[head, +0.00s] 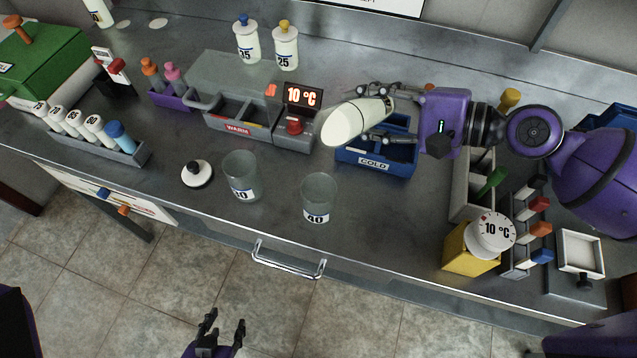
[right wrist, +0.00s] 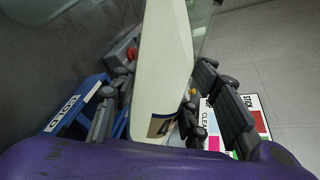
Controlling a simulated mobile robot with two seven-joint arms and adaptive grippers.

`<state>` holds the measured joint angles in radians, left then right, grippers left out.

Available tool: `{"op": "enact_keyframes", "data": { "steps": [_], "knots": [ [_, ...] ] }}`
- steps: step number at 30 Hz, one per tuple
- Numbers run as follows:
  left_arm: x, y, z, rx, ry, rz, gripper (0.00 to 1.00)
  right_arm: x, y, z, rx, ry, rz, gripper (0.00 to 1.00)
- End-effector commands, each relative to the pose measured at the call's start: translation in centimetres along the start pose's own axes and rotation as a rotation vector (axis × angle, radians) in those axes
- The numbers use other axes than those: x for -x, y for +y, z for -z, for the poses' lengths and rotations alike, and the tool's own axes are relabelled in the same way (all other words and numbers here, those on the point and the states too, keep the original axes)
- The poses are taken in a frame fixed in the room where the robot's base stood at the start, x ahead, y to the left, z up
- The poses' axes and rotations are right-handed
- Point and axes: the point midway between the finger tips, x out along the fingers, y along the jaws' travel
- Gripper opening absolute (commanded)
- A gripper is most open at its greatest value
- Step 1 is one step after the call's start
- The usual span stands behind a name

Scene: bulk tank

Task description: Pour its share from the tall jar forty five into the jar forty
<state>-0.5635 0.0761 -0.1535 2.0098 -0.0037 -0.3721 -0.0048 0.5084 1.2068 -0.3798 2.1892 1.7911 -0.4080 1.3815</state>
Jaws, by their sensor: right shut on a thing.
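The tall jar forty five (head: 355,120) is cream white and tilted nearly level, its wide end toward the left. My right gripper (head: 372,112) is shut on it above the blue cold box. In the right wrist view the jar (right wrist: 163,70) stands between the fingers, its label partly hidden with a "4" showing. Jar forty (head: 318,192) is a clear glass jar, upright near the bench's front edge, and looks empty. The held jar is up and to the right of it, apart. My left gripper (head: 225,322) is open and empty, low in front of the bench.
Another clear jar (head: 240,175) stands left of jar forty, beside a white lid with a black knob (head: 197,174). The cold box (head: 373,165) and warm unit (head: 235,128) are behind.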

Motion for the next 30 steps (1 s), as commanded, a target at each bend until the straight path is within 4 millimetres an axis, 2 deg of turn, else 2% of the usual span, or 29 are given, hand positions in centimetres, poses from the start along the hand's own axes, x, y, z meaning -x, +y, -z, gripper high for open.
{"op": "enact_keyframes", "data": {
  "steps": [30],
  "knots": [
    [-0.30, 0.07, 0.20, -0.001, 0.005, -0.001, 0.40, -0.13, 0.22, 0.70, 0.107, 0.038, 0.003, 0.00]
  ]
}}
